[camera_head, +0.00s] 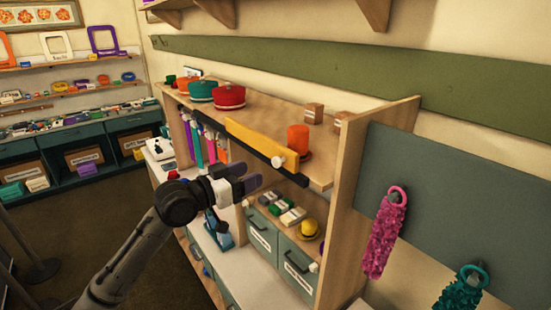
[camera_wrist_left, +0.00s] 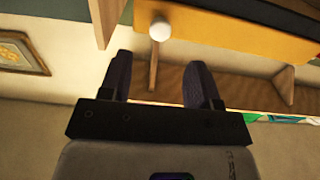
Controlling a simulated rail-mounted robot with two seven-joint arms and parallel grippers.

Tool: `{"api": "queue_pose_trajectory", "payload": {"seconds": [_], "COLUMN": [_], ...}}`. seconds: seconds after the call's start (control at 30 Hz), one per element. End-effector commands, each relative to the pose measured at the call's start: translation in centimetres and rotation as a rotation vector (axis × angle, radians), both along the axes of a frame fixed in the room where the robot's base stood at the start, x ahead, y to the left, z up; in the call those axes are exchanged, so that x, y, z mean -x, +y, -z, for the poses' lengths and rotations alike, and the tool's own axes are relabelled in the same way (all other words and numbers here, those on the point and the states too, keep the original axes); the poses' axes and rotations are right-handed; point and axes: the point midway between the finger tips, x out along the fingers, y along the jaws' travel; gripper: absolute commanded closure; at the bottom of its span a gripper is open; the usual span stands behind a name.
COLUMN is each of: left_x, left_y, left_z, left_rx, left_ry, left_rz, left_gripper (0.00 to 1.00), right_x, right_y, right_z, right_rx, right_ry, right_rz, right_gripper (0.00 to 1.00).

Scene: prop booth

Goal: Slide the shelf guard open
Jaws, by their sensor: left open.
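The shelf guard is a yellow panel (camera_head: 258,138) along the front of the upper shelf, beside a dark rail. A round white knob (camera_head: 278,161) sits near its right end. In the left wrist view the yellow panel (camera_wrist_left: 240,42) fills the upper right, and the white knob (camera_wrist_left: 160,29) shows just beyond the gap between my fingers. My left gripper (camera_head: 247,178) is open and empty, below and left of the knob, apart from it. Its two dark fingers (camera_wrist_left: 160,62) are spread in the wrist view. My right gripper does not show.
A wooden side panel (camera_head: 358,180) bounds the unit on the right. Teal drawers (camera_head: 262,238) and small items lie below.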

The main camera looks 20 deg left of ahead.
Motion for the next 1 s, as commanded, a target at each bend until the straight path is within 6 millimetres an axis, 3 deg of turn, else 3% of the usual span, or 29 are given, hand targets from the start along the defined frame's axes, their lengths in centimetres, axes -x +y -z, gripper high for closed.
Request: {"api": "queue_pose_trajectory", "payload": {"seconds": [0.2,0.5,1.0], "left_x": [-3.5,-6.7,-7.7], "left_y": [-2.3,-4.2,-4.8], "left_z": [-0.4,-0.2,0.0], "left_rx": [0.000,-0.001,-0.003], "left_ry": [0.001,0.001,0.001], "left_rz": [0.001,0.000,0.000], "left_gripper": [0.43,0.43,0.43], "right_x": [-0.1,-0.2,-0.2], "right_y": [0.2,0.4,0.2], "right_z": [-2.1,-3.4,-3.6], "right_rx": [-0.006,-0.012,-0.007], "right_ry": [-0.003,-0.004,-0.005], "right_rz": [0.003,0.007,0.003], "right_gripper": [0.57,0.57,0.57]}}
